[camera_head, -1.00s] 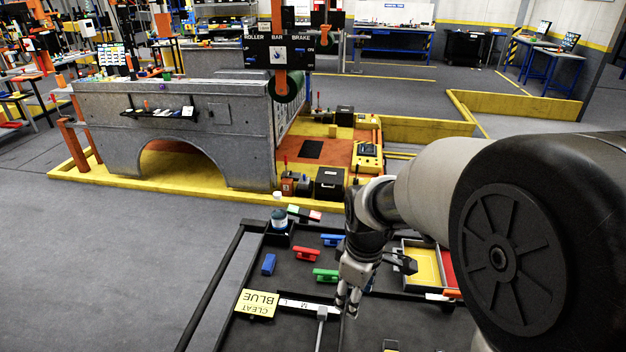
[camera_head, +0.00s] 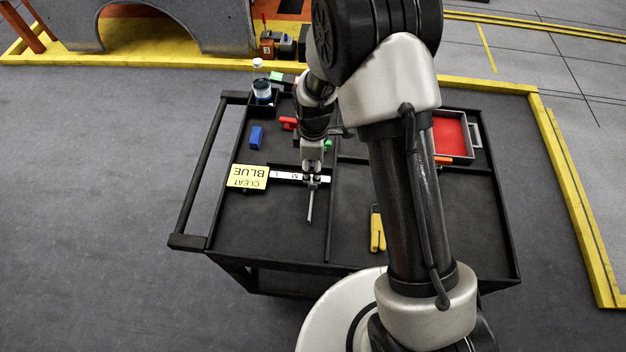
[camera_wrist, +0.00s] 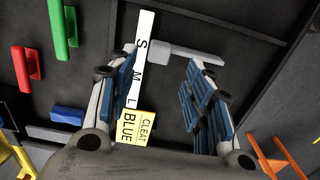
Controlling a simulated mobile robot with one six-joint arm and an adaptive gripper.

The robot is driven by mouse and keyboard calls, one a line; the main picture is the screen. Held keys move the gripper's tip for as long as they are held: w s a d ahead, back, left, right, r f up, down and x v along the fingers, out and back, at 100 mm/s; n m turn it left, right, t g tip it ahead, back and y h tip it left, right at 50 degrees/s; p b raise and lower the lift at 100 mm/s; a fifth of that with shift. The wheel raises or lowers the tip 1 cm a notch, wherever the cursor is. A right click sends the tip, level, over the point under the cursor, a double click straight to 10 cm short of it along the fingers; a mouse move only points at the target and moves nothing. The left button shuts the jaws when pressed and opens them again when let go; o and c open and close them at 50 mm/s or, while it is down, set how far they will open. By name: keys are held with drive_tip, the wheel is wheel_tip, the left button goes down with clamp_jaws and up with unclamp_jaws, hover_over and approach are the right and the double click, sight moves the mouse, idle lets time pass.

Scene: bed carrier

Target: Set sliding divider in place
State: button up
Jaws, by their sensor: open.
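The sliding divider appears to be the grey bar (camera_head: 310,207) on the cart's dark top, running toward the near edge from a white strip (camera_head: 285,176) marked with size letters. In the wrist view the bar (camera_wrist: 190,55) has a wider block at one end, beside the strip (camera_wrist: 140,60) lettered S, M, L. My gripper (camera_head: 313,181) points down over the bar's strip end. In the wrist view my gripper (camera_wrist: 163,58) is open, its fingers apart with the block end between them in the picture. I cannot tell whether they touch it.
A yellow "CLEAT BLUE" card (camera_head: 247,178) lies left of the strip. Blue (camera_head: 256,137), red (camera_head: 289,123) and green (camera_head: 328,145) cleats lie behind. A yellow-black tool (camera_head: 377,230) lies to the right, a red-lined tray (camera_head: 450,135) at the back right. The near-left cart top is clear.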

sight(311, 200)
wheel_tip(311, 200, down, 7)
drive_tip(key=shift+f+b, duration=0.2)
drive_tip(key=shift+b, duration=0.4)
drive_tip(key=shift+c, duration=0.3)
clamp_jaws()
